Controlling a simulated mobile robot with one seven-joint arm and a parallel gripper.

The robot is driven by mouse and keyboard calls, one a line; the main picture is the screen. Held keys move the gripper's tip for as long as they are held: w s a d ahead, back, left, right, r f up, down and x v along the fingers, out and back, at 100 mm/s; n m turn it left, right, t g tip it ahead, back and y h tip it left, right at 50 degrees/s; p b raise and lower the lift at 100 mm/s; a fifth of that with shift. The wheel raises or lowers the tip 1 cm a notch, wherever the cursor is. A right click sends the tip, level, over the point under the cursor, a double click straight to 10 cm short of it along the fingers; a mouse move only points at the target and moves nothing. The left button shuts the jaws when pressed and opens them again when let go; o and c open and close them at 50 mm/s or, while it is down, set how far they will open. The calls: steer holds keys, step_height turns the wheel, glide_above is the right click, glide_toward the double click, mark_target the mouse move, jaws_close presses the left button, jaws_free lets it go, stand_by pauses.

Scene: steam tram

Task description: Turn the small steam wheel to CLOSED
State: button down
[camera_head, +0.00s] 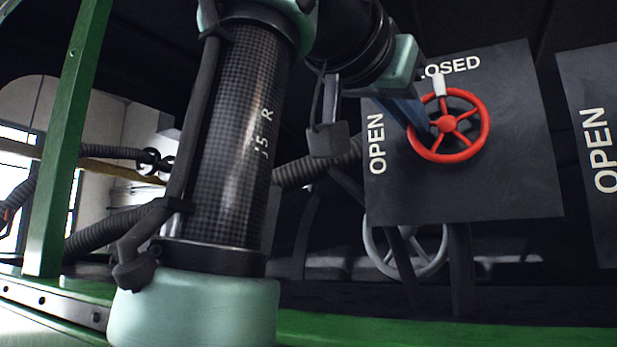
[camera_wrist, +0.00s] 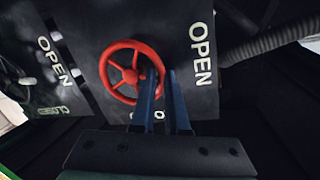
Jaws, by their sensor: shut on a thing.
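The small steam wheel (camera_head: 464,102) is red with spokes and sits on a dark square plate (camera_head: 500,190). The plate reads OPEN at the left and CLOSED at the top, with the C hidden by my arm. A white marker (camera_head: 439,85) on the rim points up at the CLOSED lettering. My gripper (camera_head: 422,124) reaches the wheel's left side from the upper left. In the wrist view, the wheel (camera_wrist: 105,68) appears upside down, and my gripper (camera_wrist: 162,72) is shut on its rim, one finger inside and one outside.
A second plate (camera_head: 596,100) marked OPEN stands at the right. A larger grey wheel (camera_head: 428,262) is below the first plate, partly hidden. A green post (camera_head: 68,140) stands at the left, and a ribbed hose (camera_head: 318,168) runs behind my arm.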

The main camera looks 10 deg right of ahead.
steer(key=shift+r+m, duration=0.25)
steer(key=shift+m, duration=0.05)
steer(key=c, duration=1.2)
jaws_free()
steer(key=shift+s, duration=0.1)
steer(key=b+v, duration=0.1)
steer(key=v, duration=1.2)
steer(key=shift+b, duration=0.35)
steer(key=shift+f, duration=0.1)
